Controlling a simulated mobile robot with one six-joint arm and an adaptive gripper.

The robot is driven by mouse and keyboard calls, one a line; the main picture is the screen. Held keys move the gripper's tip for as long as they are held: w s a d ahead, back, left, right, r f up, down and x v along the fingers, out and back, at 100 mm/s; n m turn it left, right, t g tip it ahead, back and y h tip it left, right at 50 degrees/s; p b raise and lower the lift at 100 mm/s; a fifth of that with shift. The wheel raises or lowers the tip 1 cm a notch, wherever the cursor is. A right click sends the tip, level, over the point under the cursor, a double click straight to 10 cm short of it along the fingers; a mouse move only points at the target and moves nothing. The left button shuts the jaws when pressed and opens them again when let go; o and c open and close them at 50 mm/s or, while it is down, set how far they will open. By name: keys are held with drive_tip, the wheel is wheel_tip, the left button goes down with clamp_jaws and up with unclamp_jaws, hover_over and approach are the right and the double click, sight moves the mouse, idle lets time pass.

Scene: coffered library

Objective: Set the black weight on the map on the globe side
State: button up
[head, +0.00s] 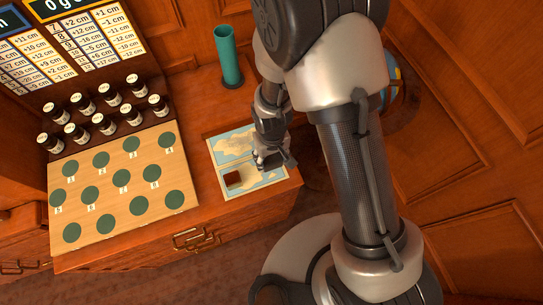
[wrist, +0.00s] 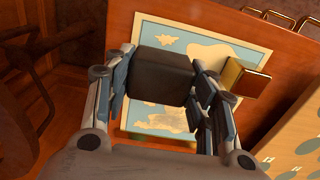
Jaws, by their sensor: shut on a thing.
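The map (head: 215,150) is a pale blue and cream sheet lying on the desk in the head view. The black weight (wrist: 160,75) is a dark block between the two fingers of my gripper (wrist: 160,95) in the wrist view. My gripper (head: 270,158) is shut on it, over the right part of the map in the head view. I cannot tell whether the weight touches the map. A brass-brown block (head: 234,180) sits on the map at its lower left; it also shows in the wrist view (wrist: 246,78). The globe (head: 397,82) is mostly hidden behind my arm.
A wooden board (head: 110,215) with green discs lies left of the map. Several dark labelled bottles (head: 103,123) stand behind it. A teal cylinder (head: 228,58) stands at the back. The desk's front edge is close to the map.

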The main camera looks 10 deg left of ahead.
drive_tip(key=shift+f+b, duration=1.75)
drive_tip(key=shift+f, duration=0.5)
drive_tip(key=shift+f, duration=0.25)
drive_tip(key=o, duration=1.7)
wheel_tip(320, 180, up, 12)
drive_tip(key=shift+r, duration=0.1)
